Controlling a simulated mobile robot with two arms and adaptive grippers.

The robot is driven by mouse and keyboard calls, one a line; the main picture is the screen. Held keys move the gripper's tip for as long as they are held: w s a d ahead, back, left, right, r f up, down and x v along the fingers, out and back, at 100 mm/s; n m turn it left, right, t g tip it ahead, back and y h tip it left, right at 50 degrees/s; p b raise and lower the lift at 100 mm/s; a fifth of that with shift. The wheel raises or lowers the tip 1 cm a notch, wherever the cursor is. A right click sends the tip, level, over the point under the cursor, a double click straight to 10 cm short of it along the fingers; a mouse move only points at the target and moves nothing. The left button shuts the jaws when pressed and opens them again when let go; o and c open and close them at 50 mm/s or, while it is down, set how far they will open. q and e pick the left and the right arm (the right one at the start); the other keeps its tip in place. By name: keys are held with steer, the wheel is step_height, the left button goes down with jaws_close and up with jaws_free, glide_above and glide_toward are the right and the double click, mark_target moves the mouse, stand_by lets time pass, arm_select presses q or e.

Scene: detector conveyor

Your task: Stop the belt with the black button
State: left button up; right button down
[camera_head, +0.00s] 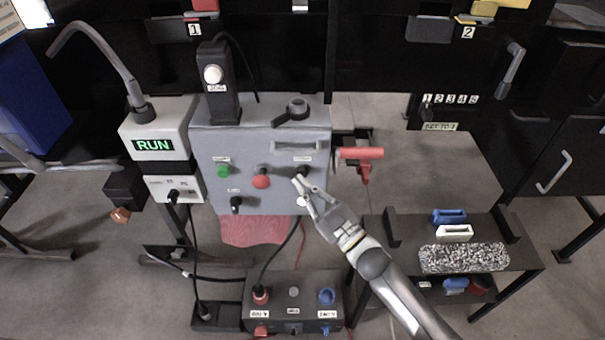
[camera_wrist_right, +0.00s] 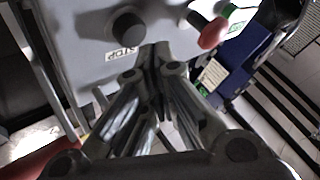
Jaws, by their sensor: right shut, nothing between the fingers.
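The black button (camera_head: 304,171) is on the right side of the grey control box's front (camera_head: 283,190), under a small label. In the right wrist view the black button (camera_wrist_right: 127,26) shows as a dark round knob beside an upside-down label that seems to read STOP. My right gripper (camera_head: 298,183) is in front of the box, just below and left of the black button. Its fingers are shut and empty; in the wrist view the fingertips (camera_wrist_right: 155,52) lie beside the button. I cannot tell whether they touch the panel. My left gripper is not in view.
A red mushroom button (camera_head: 261,181) and a green button (camera_head: 223,171) sit left on the panel. A display (camera_head: 153,146) reads RUN in green. A red-handled lever (camera_head: 360,154) sticks out right of the box. A low power unit (camera_head: 293,302) stands below.

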steer(key=shift+w, duration=0.15)
stand_by(0.4)
steer(key=shift+w, duration=0.3)
steer(key=shift+w+b, duration=0.45)
steer(key=shift+w, duration=0.05)
stand_by(0.6)
steer(key=shift+s+r, duration=0.1)
steer(key=shift+s, duration=0.05)
stand_by(0.3)
steer(key=shift+s+p, duration=0.5)
steer(key=shift+s, duration=0.3)
steer(key=s+p, duration=0.2)
steer(key=s, duration=0.3)
